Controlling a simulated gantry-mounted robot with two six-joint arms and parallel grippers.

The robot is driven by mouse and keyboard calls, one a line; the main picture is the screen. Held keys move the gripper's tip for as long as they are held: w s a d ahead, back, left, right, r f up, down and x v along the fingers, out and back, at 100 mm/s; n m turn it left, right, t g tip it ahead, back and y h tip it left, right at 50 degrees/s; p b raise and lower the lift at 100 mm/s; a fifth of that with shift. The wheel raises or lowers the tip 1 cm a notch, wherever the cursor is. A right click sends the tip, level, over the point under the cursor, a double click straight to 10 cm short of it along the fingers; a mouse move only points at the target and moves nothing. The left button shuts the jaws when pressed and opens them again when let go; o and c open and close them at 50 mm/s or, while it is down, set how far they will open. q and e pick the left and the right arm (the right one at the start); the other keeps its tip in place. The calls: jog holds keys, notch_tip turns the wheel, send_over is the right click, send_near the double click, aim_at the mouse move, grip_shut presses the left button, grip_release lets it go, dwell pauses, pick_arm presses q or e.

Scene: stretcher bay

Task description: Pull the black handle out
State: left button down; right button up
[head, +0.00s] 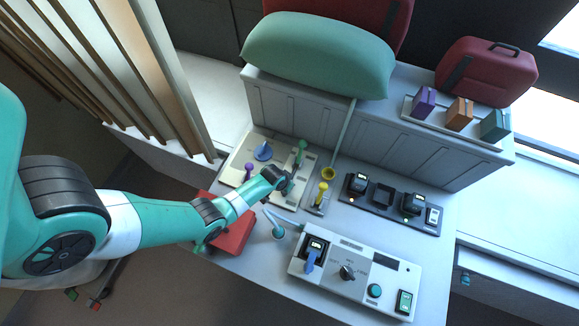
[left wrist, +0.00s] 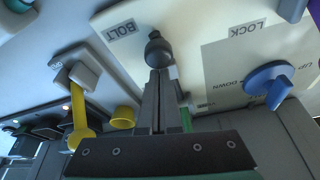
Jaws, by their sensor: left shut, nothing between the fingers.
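The black handle (left wrist: 157,48) is a rounded knob on the cream panel (left wrist: 190,25), beside the BOLT label, in the left wrist view. My left gripper (left wrist: 156,78) is shut and empty. Its fingertips are right at the near side of the knob; I cannot tell whether they touch it. In the head view my left gripper (head: 286,183) is over the right part of the cream panel (head: 236,164), and I cannot make out the black handle there. My right gripper is in neither view.
A blue knob (left wrist: 268,83) by the LOCK label and a yellow lever (left wrist: 79,110) flank the gripper. A green lever (head: 301,150) stands close by. A control box (head: 330,282) and a red block (head: 232,238) are nearer the front.

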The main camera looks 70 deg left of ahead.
aim_at(285, 194)
pick_arm(q)
jog(key=s+d+p, duration=0.2)
jog(key=shift+s+d+r, duration=0.15)
jog(key=shift+s+d, duration=0.1)
jog(key=shift+d, duration=0.1)
jog(key=shift+s+d, duration=0.15)
jog(key=shift+f, duration=0.2)
